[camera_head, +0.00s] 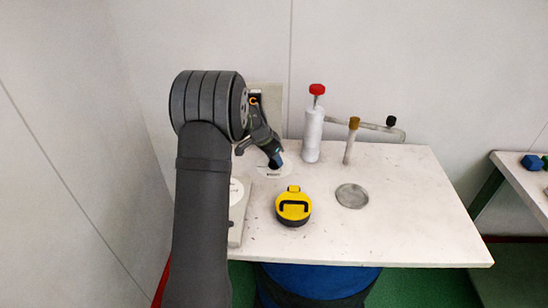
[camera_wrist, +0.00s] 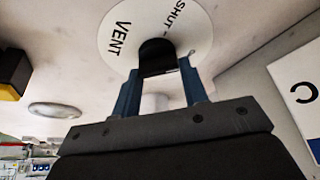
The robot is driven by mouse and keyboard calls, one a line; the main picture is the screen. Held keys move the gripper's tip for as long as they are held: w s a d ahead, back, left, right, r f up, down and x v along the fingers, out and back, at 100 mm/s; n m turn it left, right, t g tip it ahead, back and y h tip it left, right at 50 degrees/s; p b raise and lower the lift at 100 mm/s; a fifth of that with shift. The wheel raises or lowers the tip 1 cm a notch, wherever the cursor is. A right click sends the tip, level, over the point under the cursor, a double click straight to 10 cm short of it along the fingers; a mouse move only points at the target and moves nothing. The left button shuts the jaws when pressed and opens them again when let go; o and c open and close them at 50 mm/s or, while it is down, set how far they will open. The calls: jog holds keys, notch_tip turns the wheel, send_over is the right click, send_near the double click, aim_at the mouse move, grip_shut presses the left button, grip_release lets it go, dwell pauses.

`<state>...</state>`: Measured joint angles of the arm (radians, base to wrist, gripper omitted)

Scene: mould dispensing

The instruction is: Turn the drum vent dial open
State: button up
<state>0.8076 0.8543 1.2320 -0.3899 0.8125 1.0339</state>
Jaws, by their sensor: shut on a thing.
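The vent dial is a dark knob (camera_wrist: 157,57) at the centre of a white round plate (camera_wrist: 118,36) printed with "VENT" and "SHUT". My gripper (camera_wrist: 159,80) has its two blue fingers on either side of the knob and is shut on it. In the head view my gripper (camera_head: 274,160) reaches down to the white plate (camera_head: 264,173) near the back left of the white worktop. There my gripper hides the knob. The knob's pointing direction cannot be made out clearly.
A yellow-and-black cap with a handle (camera_head: 293,207) and a round grey disc (camera_head: 351,196) lie on the worktop (camera_head: 400,230). A white bottle with a red top (camera_head: 313,135) and a brown-topped post (camera_head: 351,142) stand right of my gripper. The right front is clear.

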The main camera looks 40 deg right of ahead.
jog(key=m+g, duration=0.1)
jog(key=m, duration=0.2)
jog(key=m+g+y, duration=0.1)
jog(key=m, duration=0.2)
jog(key=shift+w, duration=0.1)
jog(key=shift+m, duration=0.4)
jog(key=o, duration=1)
jog(key=shift+r, duration=0.1)
jog(key=v, duration=1.7)
jog(key=shift+w+a, duration=0.1)
jog(key=shift+w, duration=0.25)
